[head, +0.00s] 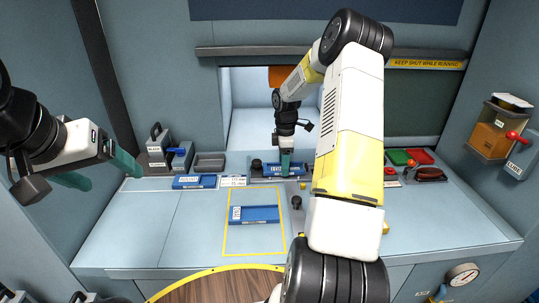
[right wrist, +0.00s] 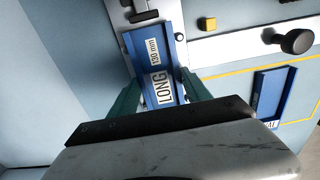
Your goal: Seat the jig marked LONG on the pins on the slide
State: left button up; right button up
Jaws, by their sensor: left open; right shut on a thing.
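The blue jig marked LONG, 130 mm (right wrist: 158,68), is between the green fingers of my right gripper (right wrist: 158,98), which is shut on it. In the head view my right gripper (head: 286,165) points down at the back of the bench, with the blue jig (head: 270,171) under it. The jig lies over the grey metal slide (right wrist: 196,15); I cannot tell whether it rests on the pins, which the jig and fingers hide. My left gripper (head: 98,172) is open and empty at the left, above the bench.
Another blue jig (head: 262,214) lies inside a yellow outline. A third blue piece (head: 193,182) lies at the back left, near grey blocks (head: 158,150). A dark knob (head: 296,201) stands right of the outline. Green and red trays (head: 398,157) are at right. The bench's left front is clear.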

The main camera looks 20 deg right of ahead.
jog(key=shift+f, duration=0.35)
dwell(0.3)
jog(key=o, duration=1.9)
jog(key=shift+r, duration=3.55)
